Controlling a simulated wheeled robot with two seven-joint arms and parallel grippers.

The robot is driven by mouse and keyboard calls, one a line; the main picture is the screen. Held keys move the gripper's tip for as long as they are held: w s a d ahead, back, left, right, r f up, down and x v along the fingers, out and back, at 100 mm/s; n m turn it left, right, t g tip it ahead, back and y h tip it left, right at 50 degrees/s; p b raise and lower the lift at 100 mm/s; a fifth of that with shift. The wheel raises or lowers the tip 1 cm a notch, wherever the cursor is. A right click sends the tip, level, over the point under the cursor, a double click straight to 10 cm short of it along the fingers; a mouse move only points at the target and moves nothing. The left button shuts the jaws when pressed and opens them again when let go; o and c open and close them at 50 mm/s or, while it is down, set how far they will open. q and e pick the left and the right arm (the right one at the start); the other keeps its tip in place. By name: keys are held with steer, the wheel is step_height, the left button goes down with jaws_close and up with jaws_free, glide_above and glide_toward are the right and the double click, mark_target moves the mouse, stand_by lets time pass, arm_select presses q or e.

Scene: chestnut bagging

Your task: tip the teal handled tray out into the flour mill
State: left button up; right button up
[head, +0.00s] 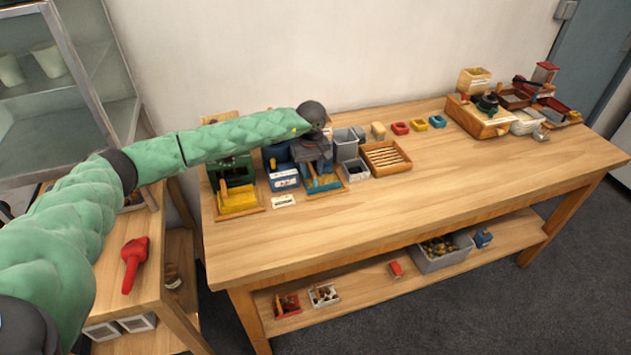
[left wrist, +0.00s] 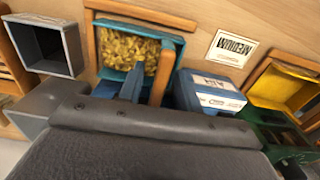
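A teal tray (left wrist: 174,47) filled with yellow pieces lies between wooden rails in the left wrist view; its teal handle (left wrist: 132,85) points toward my gripper. In the head view the tray (head: 325,184) sits on the table just below my left gripper (head: 316,158). The gripper's dark body covers the lower part of the wrist view, and its fingertips are hard to make out, so its hold on the handle is unclear. A blue machine with a white label (head: 286,178) stands to the left of the tray and a green machine (head: 231,172) beyond it. I cannot read which is the flour mill.
A yellow tray (head: 238,200) sits before the green machine. Grey bins (head: 346,146) and a slatted wooden rack (head: 386,158) stand to the right. The table's middle and front (head: 440,200) are clear.

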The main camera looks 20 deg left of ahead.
arm_select(q)
jaws_close()
steer(key=shift+r, duration=2.5)
